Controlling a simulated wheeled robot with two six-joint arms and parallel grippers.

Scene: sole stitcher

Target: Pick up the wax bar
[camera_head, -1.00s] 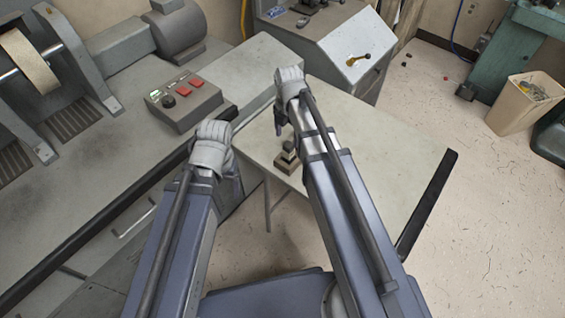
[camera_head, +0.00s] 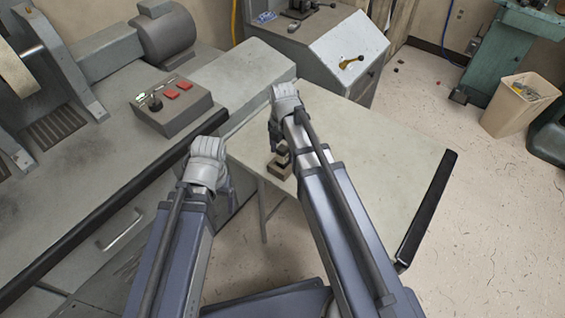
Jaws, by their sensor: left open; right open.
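A small stepped stack of brown and dark blocks (camera_head: 279,170) sits near the left edge of the light worktable (camera_head: 385,150). It may hold or be the wax bar, but it is too small to tell. My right arm partly covers it. My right gripper (camera_head: 277,130) is open, just beyond the stack and close to it, seen from behind with its fingers mostly hidden. My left gripper (camera_head: 222,180) is open and empty near the front edge of the grey bench, left of the worktable and apart from the stack.
A control box (camera_head: 172,108) with red buttons and a grinding machine (camera_head: 165,35) stand on the bench at left. A grey cabinet (camera_head: 345,50) with a brass handle stands behind the worktable. A beige bin (camera_head: 515,105) is on the floor at right. The worktable's right half is clear.

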